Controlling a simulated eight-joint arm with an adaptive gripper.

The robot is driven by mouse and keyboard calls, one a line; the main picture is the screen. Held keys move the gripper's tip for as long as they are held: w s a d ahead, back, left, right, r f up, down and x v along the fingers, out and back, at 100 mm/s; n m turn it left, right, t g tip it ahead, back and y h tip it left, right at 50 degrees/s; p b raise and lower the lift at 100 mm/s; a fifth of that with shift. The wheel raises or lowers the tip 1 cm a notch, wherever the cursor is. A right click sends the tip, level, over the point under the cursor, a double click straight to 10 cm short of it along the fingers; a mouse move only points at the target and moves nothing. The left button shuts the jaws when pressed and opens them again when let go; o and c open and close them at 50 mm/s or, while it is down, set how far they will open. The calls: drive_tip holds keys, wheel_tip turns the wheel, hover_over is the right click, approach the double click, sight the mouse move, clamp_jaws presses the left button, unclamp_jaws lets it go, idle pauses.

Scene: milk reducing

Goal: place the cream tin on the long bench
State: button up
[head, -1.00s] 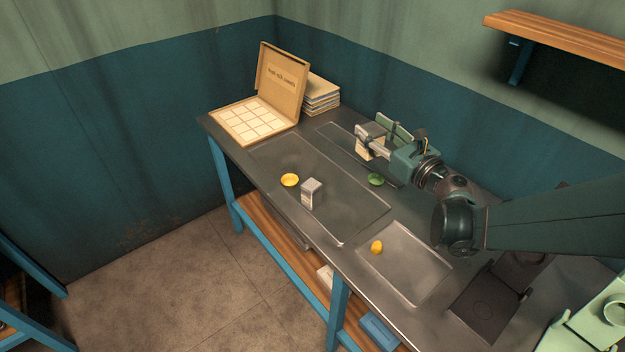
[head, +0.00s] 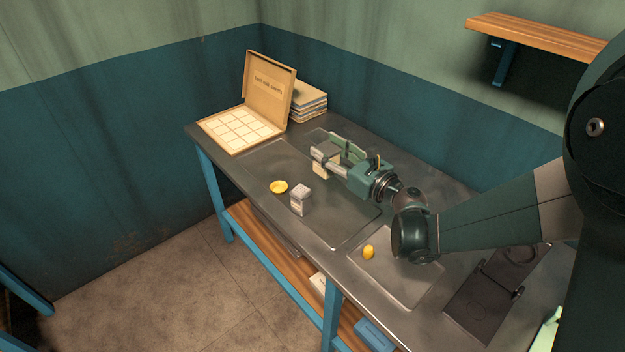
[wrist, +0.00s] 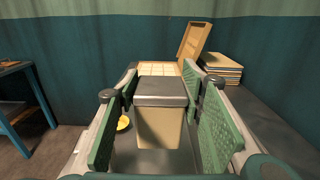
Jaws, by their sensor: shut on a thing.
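The cream tin (wrist: 160,127) is a pale box with a dark grey lid, upright between the green finger pads in the wrist view. In the head view the cream tin (head: 320,170) is partly covered by the fingers. My gripper (head: 332,158) is shut on it, over the back middle of the long bench (head: 240,170). The bench has a dark metal top and blue legs. I cannot tell whether the tin's bottom touches the top.
A small grey-white tin (head: 300,201) and a yellow dish (head: 279,187) stand just in front of my gripper. An orange-yellow item (head: 368,252) lies on the right tray. An open card box (head: 240,128) and a stack of books (head: 309,103) fill the far end.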

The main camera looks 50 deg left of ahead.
sight(327, 173)
drive_tip(key=shift+f+b, duration=0.7)
drive_tip(key=shift+f, duration=2.15)
drive_tip(key=shift+f+b, duration=0.5)
drive_tip(key=shift+f, duration=1.4)
drive_tip(key=shift+f, duration=0.15)
drive_tip(key=o, duration=1.1)
drive_tip(key=shift+c, duration=0.2)
drive_tip(key=shift+r, duration=0.2)
drive_tip(key=d+p, duration=0.1)
drive_tip(key=d, duration=1.1)
drive_tip(key=shift+p, duration=0.4)
drive_tip(key=shift+o, duration=0.4)
